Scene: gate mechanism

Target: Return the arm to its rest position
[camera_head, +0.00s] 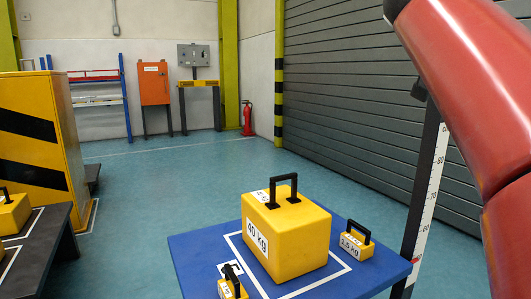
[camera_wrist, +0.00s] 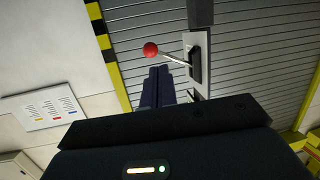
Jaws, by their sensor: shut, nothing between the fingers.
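In the wrist view my gripper (camera_wrist: 159,72) points toward the grey slatted shutter, its two dark fingers together and empty. A lever with a red ball knob (camera_wrist: 150,49) sticks out from a pale plate (camera_wrist: 196,65) near the fingertips. The knob shows just above the fingertips, and I see no hold on it. How far apart they are in depth I cannot tell. In the head view my red arm (camera_head: 465,95) is raised and bent along the right edge. My gripper is outside that view.
A blue table (camera_head: 190,250) holds a large yellow 40 kg weight (camera_head: 290,240) and smaller ones. A ruled post (camera_head: 425,190) stands at its right. The grey shutter (camera_head: 350,80) fills the right side. A yellow cabinet (camera_head: 35,130) stands left. The middle floor is clear.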

